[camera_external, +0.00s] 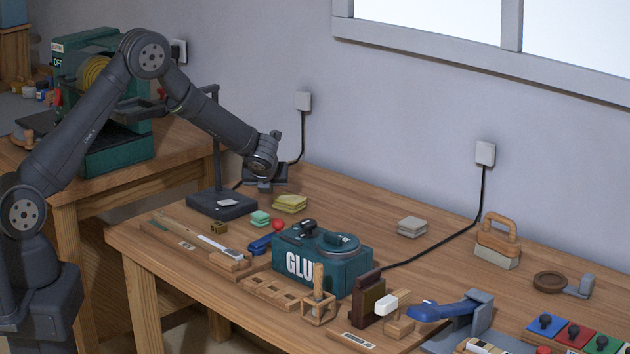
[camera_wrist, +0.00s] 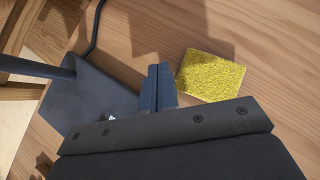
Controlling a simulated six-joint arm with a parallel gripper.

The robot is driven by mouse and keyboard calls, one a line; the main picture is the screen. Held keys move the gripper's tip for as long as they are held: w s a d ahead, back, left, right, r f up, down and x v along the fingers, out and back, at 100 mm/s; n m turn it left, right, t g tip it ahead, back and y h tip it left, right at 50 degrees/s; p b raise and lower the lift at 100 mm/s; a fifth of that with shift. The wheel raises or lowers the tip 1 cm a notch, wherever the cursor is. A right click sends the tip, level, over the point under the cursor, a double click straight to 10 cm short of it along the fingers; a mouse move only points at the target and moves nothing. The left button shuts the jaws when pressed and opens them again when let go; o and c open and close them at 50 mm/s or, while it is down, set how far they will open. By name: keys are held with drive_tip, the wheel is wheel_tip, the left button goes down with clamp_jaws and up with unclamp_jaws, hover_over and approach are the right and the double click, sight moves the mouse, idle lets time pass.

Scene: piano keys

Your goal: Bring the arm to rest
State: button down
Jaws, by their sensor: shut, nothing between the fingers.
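My gripper (camera_external: 265,185) hangs above the back left part of the wooden workbench (camera_external: 375,205), at the end of my dark grey arm. In the wrist view its two fingers (camera_wrist: 157,85) are together with nothing between them. The fingers point down over bare wood, between a dark stand base and a yellow sponge (camera_wrist: 210,76). In the external view the sponge (camera_external: 290,203) lies in front of the gripper. How high the fingers are above the bench is hard to tell.
A stand with a dark base (camera_external: 222,203) and upright post is close to my gripper. A green glue box (camera_external: 322,258) stands mid-bench. A grey pad (camera_external: 412,227), a wooden-handled block (camera_external: 497,242) and coloured keys (camera_external: 580,336) are to the right. The bench between sponge and pad is clear.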

wheel_tip(320, 180, up, 10)
drive_tip(key=n+y, duration=0.1)
drive_tip(key=n, duration=0.6)
drive_tip(key=shift+s+a+f, duration=0.2)
drive_tip(key=shift+s+a, duration=0.1)
drive_tip(key=s+f+m, duration=0.1)
drive_tip(key=f+m, duration=0.1)
drive_tip(key=s+f+m, duration=0.1)
drive_tip(key=f+m, duration=0.1)
drive_tip(key=s+f+m+h, duration=0.1)
drive_tip(key=f+m, duration=0.1)
drive_tip(key=m, duration=0.1)
drive_tip(key=shift+s+d+f, duration=0.15)
drive_tip(key=shift+d, duration=0.05)
drive_tip(key=x, duration=0.9)
drive_tip(key=shift+w, duration=0.6)
drive_tip(key=shift+w+d, duration=0.1)
drive_tip(key=shift+w, duration=0.45)
drive_tip(key=shift+s, duration=0.1)
